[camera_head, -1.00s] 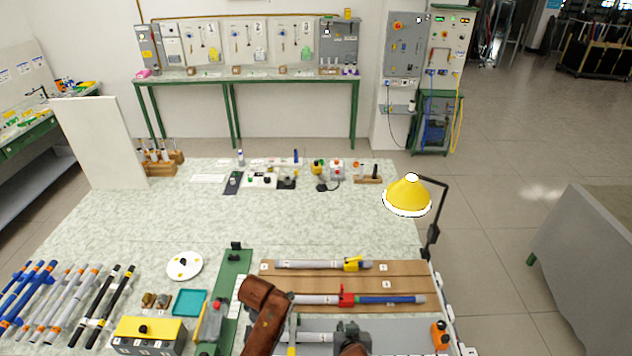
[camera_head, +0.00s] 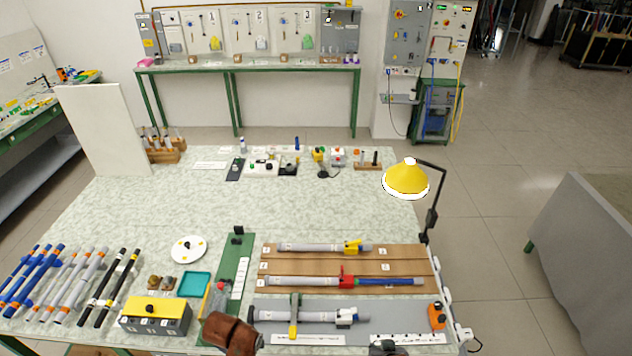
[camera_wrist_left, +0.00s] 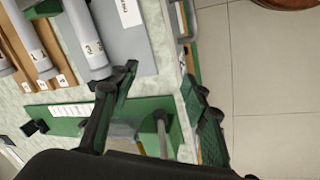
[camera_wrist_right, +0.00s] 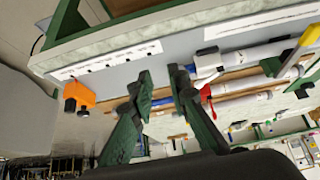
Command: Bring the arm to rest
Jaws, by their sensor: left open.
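My right gripper shows as a dark piece (camera_head: 388,347) at the bottom edge in the head view. In the right wrist view its fingers (camera_wrist_right: 160,80) stand a little apart with nothing between them, near the grey board. My left gripper (camera_wrist_left: 160,80) is open and empty in the left wrist view, close to a grey rod end. A grey rod (camera_head: 322,316) lies on the grey board (camera_head: 402,322) under a green and yellow clamp (camera_head: 294,316). A rusty-brown part (camera_head: 232,333) at the bottom of the head view is probably my left arm.
Two assembled rods (camera_head: 310,248) lie on brown boards behind the grey board. An orange block (camera_head: 437,316) and a yellow lamp (camera_head: 406,180) stand at the right. A yellow-topped box (camera_head: 155,312) and several loose rods are at the left. The table's middle is clear.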

